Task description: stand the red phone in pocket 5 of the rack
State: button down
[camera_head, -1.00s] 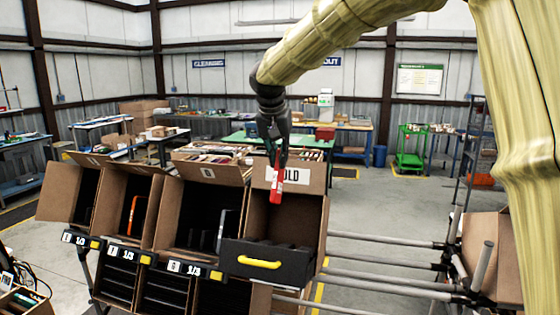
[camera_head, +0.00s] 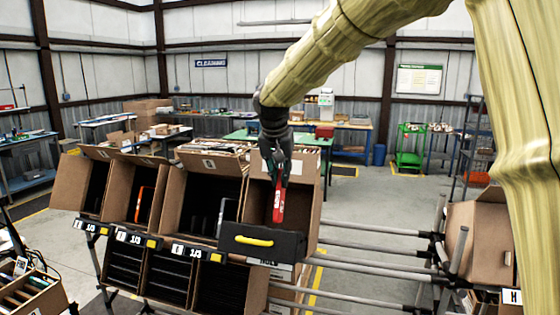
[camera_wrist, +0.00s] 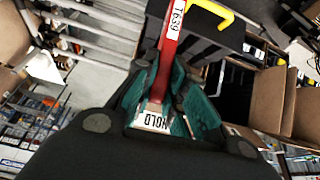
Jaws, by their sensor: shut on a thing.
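The red phone (camera_head: 279,205) hangs upright below my gripper (camera_head: 276,172), in front of the rightmost tilted carton's opening. My gripper is shut on its upper end. In the wrist view, the phone (camera_wrist: 170,45) runs up from between the green fingers (camera_wrist: 157,95) and carries a white label reading T639. The black rack (camera_head: 290,246), with a yellow handle on its front, sits at that carton's mouth. The phone's lower end is just above the rack's rim; whether it has entered a pocket I cannot tell. The pockets and their numbers are not readable.
Several tilted cartons stand in a row to the left, one (camera_head: 128,222) holding an orange-edged item. Dark lower bins (camera_head: 170,280) are below them. Metal rails (camera_head: 370,252) extend right towards another carton (camera_head: 475,235). The carton's raised flap is behind my gripper.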

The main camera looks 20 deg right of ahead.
aim_at(281, 208)
jog(key=shift+n+y, duration=0.3)
jog(key=shift+n, duration=0.3)
jog(key=s+f, duration=0.1)
jog(key=f, duration=0.1)
jog(key=s+f, duration=0.2)
jog(key=f, duration=0.1)
jog(key=s+a+f, duration=0.1)
jog(key=f, duration=0.1)
jog(key=shift+s+a+f, duration=0.1)
jog(key=shift+s+f, duration=0.2)
jog(key=shift+f, duration=0.05)
jog(key=s+a+f+n, duration=0.1)
jog(key=s+a+f, duration=0.1)
jog(key=f, duration=0.8)
jog(key=s+a+f+n+y, duration=0.1)
jog(key=s+f, duration=0.4)
jog(key=f, duration=0.6)
jog(key=s+a+f+n, duration=0.2)
jog(key=s+f+n, duration=0.1)
jog(key=f, duration=0.8)
jog(key=shift+s+a+f+t+y, duration=0.15)
jog(key=shift+s+a+t+y, duration=0.25)
jog(key=shift+s, duration=0.1)
jog(key=shift+s, duration=0.15)
